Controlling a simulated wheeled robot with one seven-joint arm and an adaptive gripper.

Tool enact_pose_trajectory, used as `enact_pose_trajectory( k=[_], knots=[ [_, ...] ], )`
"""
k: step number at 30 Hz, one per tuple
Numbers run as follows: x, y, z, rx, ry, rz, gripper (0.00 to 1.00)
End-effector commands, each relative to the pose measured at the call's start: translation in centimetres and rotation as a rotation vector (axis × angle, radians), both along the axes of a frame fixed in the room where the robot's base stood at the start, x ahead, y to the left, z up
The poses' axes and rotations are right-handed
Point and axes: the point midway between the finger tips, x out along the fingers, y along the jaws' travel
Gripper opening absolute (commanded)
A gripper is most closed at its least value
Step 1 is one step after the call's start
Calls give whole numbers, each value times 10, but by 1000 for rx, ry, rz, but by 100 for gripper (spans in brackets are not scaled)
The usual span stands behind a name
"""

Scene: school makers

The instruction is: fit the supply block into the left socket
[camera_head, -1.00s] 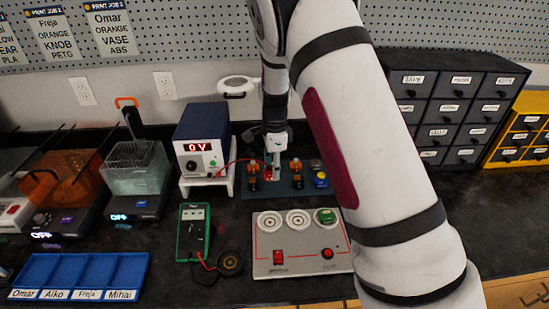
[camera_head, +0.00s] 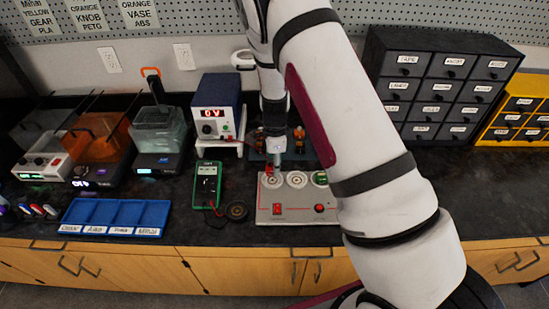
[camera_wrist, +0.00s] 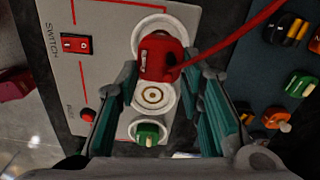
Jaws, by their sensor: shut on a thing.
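The supply block (camera_wrist: 160,57) is red, with a red lead running off to the upper right in the wrist view. My gripper (camera_wrist: 162,72) is shut on it. The block overlaps the left socket (camera_wrist: 150,24), a white ring at the top of the row in the wrist view. I cannot tell whether it is seated or just above. In the head view my gripper (camera_head: 274,165) is over the left end of the grey board (camera_head: 262,212). The middle socket (camera_wrist: 152,96) is empty. A green block (camera_wrist: 147,133) sits in the right socket.
The board has a red switch (camera_wrist: 76,44) and a red button (camera_wrist: 88,115). A green multimeter (camera_head: 207,185) lies left of the board. The power supply (camera_head: 218,115) stands behind, reading 0 V. A blue tray (camera_head: 113,216) is at the front left.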

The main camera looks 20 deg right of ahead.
Motion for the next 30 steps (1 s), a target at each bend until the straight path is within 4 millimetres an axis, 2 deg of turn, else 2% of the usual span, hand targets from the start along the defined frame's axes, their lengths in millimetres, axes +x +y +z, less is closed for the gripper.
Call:
enact_pose_trajectory(
  k=[3,10,30],
  knots=[
    [0,0,-13,1,3,0,9],
    [0,0,-27,0,1,1,9],
    [0,0,-30,0,0,1,9]
  ],
)
